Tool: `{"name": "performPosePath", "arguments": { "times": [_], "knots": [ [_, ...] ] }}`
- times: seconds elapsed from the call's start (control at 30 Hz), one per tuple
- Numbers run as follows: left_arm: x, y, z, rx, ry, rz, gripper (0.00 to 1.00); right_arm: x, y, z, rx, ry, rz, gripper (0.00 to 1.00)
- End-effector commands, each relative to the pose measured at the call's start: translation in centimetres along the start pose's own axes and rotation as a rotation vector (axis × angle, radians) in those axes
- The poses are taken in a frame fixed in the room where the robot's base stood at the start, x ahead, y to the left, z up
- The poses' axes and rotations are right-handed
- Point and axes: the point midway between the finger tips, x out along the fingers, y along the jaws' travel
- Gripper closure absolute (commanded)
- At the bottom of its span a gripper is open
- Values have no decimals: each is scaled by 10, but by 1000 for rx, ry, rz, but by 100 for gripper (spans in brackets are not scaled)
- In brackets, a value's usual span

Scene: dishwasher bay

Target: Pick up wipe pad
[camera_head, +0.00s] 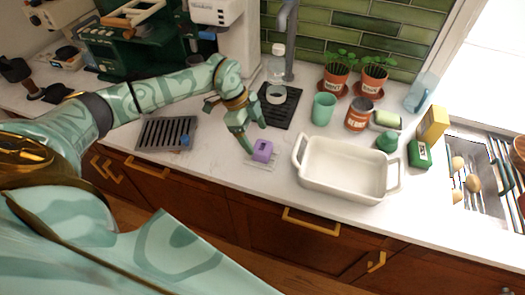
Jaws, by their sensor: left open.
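A small purple block (262,151), the likeliest wipe pad, sits on the white counter near its front edge. It seems to lie on a small pale, see-through tray (259,166). My left gripper (256,138) reaches in from the left and points down with its jaws open. Its fingertips are just behind and left of the purple block. I cannot tell whether they touch it. No part of my right gripper shows.
A white baking dish (345,170) stands just right of the block. A drying rack (168,133) lies to the left. A dark mat (280,106) with a bottle (277,70), a green cup (323,108) and a can (358,114) stand behind. Cutlery (466,180) lies at the right.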

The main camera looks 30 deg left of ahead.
Motion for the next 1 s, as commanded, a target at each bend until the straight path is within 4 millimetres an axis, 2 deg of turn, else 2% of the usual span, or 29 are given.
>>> {"name": "performPosePath", "arguments": {
  "times": [0.23,0.5,0.7,0.73,0.8,0.9,1.0],
  "knots": [
    [19,1,-1,1,1,2,20,1,0,0,0,0,-1,33],
    [59,1,-1,0,1,2,20,6,-2,1,0,-1,-3,33],
    [60,1,-1,1,0,0,20,5,-2,1,0,-1,-3,33],
    [60,1,-1,1,0,0,26,5,-2,1,0,-1,-3,33],
    [59,1,-2,1,1,0,45,5,-2,1,0,-1,-3,33],
    [59,1,-2,1,1,0,68,5,-2,1,0,-1,-3,33],
    [59,1,-2,1,1,0,68,5,-2,1,0,-1,-3,33]
  ]
}}
